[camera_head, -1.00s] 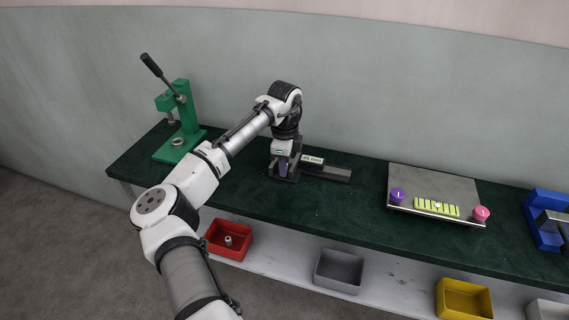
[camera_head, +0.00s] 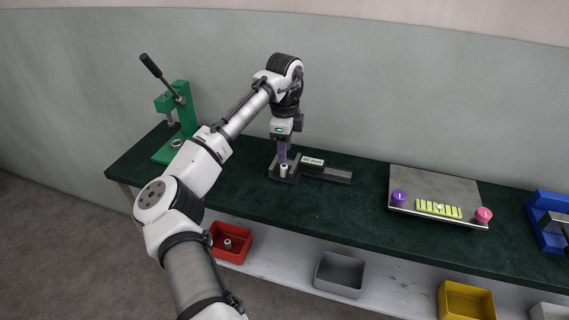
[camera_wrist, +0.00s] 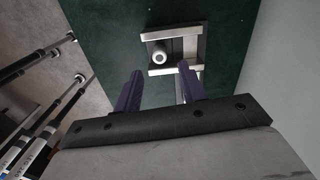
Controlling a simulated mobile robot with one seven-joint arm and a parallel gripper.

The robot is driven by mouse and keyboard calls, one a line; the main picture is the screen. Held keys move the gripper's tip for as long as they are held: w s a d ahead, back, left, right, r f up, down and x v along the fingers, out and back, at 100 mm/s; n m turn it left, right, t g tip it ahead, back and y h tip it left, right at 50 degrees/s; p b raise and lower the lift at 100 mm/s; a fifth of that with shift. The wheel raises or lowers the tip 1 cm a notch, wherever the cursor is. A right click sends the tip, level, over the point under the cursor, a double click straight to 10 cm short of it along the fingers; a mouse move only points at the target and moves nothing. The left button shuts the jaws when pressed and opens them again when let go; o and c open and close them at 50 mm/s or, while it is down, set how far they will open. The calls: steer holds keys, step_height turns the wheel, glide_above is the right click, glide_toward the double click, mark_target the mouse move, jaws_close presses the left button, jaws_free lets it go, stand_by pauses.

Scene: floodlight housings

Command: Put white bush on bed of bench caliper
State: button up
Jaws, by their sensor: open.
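The white bush (camera_head: 284,169) stands on the bed of the bench caliper (camera_head: 327,173), at its left end between the jaws. In the wrist view the bush (camera_wrist: 161,57) shows end-on on the caliper bed, between the two pale jaws (camera_wrist: 172,35) and apart from the far one. My gripper (camera_head: 284,152) is above the bush. In the wrist view its two purple fingers (camera_wrist: 158,88) are spread with nothing between them, and the bush lies beyond their tips. The caliper's display reads a value in mm too small to read surely.
A green press (camera_head: 184,125) stands at the left. A grey plate (camera_head: 432,185) with purple and pink knobs is at right, then a blue device (camera_head: 546,218). Red (camera_head: 231,254), grey (camera_head: 338,285) and yellow (camera_head: 464,300) bins sit on the lower shelf. The green bench top's middle is clear.

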mark_target(285, 165)
step_height(285, 165, up, 6)
steer(key=shift+f, duration=0.25)
steer(key=shift+d, duration=0.1)
